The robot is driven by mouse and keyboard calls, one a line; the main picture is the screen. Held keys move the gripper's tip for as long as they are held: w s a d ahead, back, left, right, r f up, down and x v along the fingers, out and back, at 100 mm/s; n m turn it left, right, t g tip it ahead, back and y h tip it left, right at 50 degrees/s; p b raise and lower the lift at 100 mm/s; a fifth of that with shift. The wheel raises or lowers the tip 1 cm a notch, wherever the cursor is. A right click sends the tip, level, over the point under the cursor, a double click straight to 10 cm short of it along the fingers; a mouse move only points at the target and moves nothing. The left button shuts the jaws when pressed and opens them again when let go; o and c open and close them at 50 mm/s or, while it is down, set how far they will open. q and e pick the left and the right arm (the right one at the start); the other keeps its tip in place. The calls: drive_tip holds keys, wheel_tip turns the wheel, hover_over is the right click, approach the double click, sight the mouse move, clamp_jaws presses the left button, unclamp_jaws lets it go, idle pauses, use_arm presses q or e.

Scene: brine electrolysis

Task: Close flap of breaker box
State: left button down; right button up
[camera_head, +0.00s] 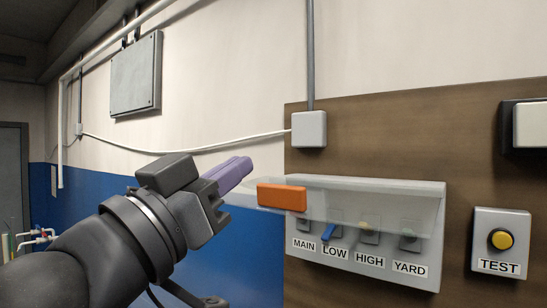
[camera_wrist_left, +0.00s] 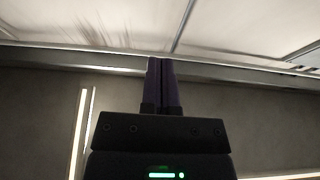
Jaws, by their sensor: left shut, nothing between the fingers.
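The breaker box (camera_head: 437,225) is a pale grey panel on a brown board, with a row of switches labelled MAIN, LOW, HIGH and YARD. Its clear flap (camera_head: 345,200) sticks out from the upper part of the box and covers the view of the switches' tops. An orange tab (camera_head: 282,197) sits on the flap's left end. The LOW switch (camera_head: 331,232) is blue. My left gripper (camera_head: 244,164) has purple fingers held together, empty, left of and slightly above the orange tab, apart from it in the picture. It also shows in the left wrist view (camera_wrist_left: 161,68). My right gripper is not seen.
A grey panel (camera_head: 136,76) hangs on the far left wall.

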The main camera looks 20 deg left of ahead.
use_arm(q)
drive_tip(key=r+p+x, duration=0.1)
drive_tip(key=p+x, duration=0.2)
drive_tip(key=x, duration=0.3)
drive_tip(key=f, duration=0.3)
drive_tip(key=w+f, duration=0.1)
drive_tip(key=shift+d+f, duration=0.3)
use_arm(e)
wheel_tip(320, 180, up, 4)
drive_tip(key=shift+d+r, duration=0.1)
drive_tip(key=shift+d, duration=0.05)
